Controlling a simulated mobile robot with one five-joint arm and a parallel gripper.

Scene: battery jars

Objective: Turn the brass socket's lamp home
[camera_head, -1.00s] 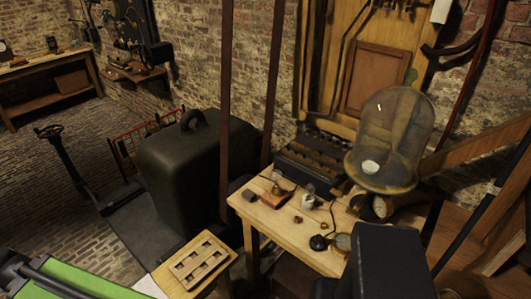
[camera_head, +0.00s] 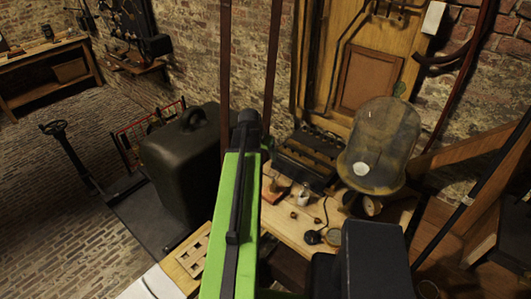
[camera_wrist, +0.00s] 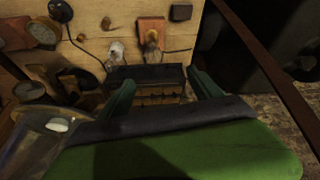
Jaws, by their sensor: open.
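A reddish wooden block (camera_head: 272,191) lies at the back left of the workbench, beside my arm. In the wrist view the brass socket (camera_wrist: 151,35) stands on this block, with a dark cord running from it. A dim, glassy shape at its end seems to be its lamp; how far in it sits I cannot tell. A whitish fitting (camera_wrist: 116,50) stands beside it, also in the head view (camera_head: 303,198). My gripper (camera_wrist: 161,76) is open and empty, its two green fingers apart, below the socket in the wrist view. In the head view I cannot make out its fingertips.
A dark slotted box (camera_head: 305,158) stands behind the socket. A large glass dome (camera_head: 380,145) stands to its right. Small brass pieces, a round black thing (camera_head: 312,237) and a dial (camera_head: 334,236) lie on the bench (camera_head: 285,227). A dark case (camera_head: 185,165) stands left.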

